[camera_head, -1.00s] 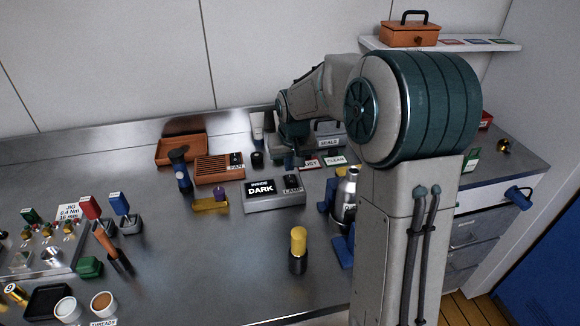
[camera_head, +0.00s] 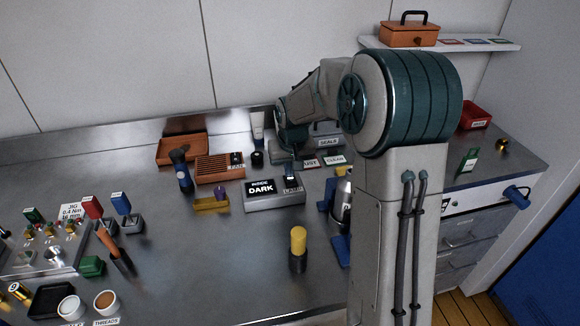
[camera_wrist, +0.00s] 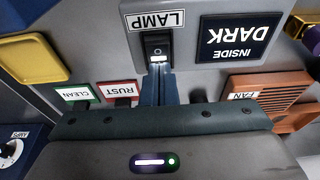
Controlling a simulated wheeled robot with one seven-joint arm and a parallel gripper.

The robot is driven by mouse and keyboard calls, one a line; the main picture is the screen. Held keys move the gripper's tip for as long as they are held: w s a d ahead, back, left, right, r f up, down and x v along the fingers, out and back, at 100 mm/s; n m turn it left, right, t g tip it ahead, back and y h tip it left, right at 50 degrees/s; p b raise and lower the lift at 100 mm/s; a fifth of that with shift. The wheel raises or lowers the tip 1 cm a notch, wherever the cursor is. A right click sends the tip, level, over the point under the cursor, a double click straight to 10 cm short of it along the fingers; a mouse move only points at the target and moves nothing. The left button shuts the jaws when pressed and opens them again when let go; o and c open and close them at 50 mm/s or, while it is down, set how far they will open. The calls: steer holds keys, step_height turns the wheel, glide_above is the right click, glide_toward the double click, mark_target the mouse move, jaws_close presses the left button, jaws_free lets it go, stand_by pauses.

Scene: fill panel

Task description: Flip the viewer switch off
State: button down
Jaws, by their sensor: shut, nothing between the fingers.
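The viewer is a grey box (camera_head: 275,203) on the bench, with a black panel reading "INSIDE DARK" (camera_head: 261,188). The panel shows upside down in the wrist view (camera_wrist: 239,38). Beside it is a black rocker switch (camera_wrist: 157,43) under the label "LAMP" (camera_wrist: 156,20), with a white mark at its near end. My gripper (camera_wrist: 159,69) is shut and empty, its fingertips at the near end of the switch; I cannot tell whether they touch it. In the head view my gripper (camera_head: 290,174) is over the right part of the viewer and partly hides the switch area.
An orange fan box (camera_head: 219,168) stands behind and left of the viewer. "RUST" and "CLEAN" (camera_head: 335,160) labels lie behind right. A yellow-topped cylinder (camera_head: 298,250) stands in front. A bottle and blue stand (camera_head: 338,215) are close on the right, partly behind my arm.

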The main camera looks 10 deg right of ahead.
mark_target(291, 179)
steer(key=shift+s, duration=0.8)
steer(key=shift+r, duration=0.15)
steer(key=r+p, duration=0.2)
steer(key=r, duration=0.2)
steer(key=shift+w+p, duration=0.2)
steer(key=shift+p, duration=0.2)
steer(key=b+v, duration=0.1)
steer(key=v, duration=0.8)
steer(key=shift+w+r, duration=0.3)
steer(key=shift+r, duration=0.2)
